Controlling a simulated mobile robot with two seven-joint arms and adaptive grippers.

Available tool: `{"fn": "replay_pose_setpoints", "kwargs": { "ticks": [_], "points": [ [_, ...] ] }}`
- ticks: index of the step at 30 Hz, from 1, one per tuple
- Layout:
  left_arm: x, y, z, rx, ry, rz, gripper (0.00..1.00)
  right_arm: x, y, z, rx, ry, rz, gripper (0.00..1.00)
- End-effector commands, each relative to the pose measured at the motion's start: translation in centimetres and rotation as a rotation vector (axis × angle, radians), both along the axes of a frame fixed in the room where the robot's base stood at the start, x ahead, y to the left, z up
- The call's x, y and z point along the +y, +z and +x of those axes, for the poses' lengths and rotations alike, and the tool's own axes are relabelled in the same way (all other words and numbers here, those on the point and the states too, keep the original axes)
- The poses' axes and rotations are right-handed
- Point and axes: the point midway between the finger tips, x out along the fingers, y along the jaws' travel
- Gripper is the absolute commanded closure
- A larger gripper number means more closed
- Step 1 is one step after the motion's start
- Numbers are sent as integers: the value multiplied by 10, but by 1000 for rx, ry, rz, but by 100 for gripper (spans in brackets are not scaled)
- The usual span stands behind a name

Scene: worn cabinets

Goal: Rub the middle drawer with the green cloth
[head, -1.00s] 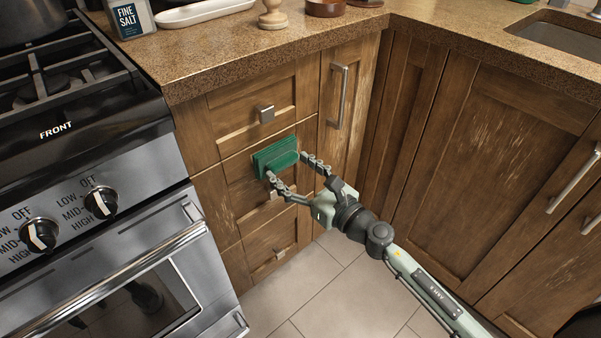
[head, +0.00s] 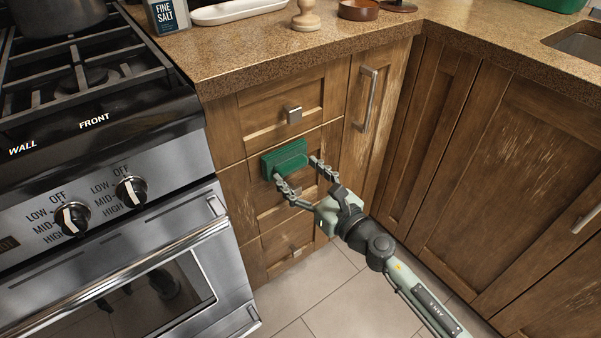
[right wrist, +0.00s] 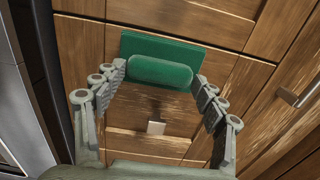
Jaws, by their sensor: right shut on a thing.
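The green cloth (head: 285,157) is a flat green pad with a rounded grip; it also shows in the right wrist view (right wrist: 160,72). It lies against the upper part of the middle drawer (head: 262,203), above that drawer's knob. In the right wrist view the drawer front (right wrist: 150,104) has pale, worn streaks below the pad. My right gripper (head: 295,170) is shut on the cloth's grip, one finger at each end. Its fingers partly hide the drawer's knob in the head view. I cannot tell how firmly the pad touches the wood. My left gripper is not in view.
The top drawer (head: 265,115) with a square knob is above, and the bottom drawer (head: 275,245) below. The stove (head: 130,200) stands close on the left. A tall cabinet door with a bar handle (head: 370,98) is on the right. The floor (head: 340,300) in front is clear.

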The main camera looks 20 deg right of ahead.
Motion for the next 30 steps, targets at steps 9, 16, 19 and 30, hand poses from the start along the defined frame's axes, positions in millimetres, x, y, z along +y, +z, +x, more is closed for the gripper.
{"fn": "replay_pose_setpoints", "kwargs": {
  "ticks": [9,16,19,30],
  "points": [
    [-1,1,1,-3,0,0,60,0,0,1,0,0,0,52],
    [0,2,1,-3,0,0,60,1,0,4,-1,0,0,52],
    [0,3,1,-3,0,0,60,2,1,5,-1,0,0,52],
    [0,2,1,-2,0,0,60,0,0,9,0,-1,0,52]
  ]
}}
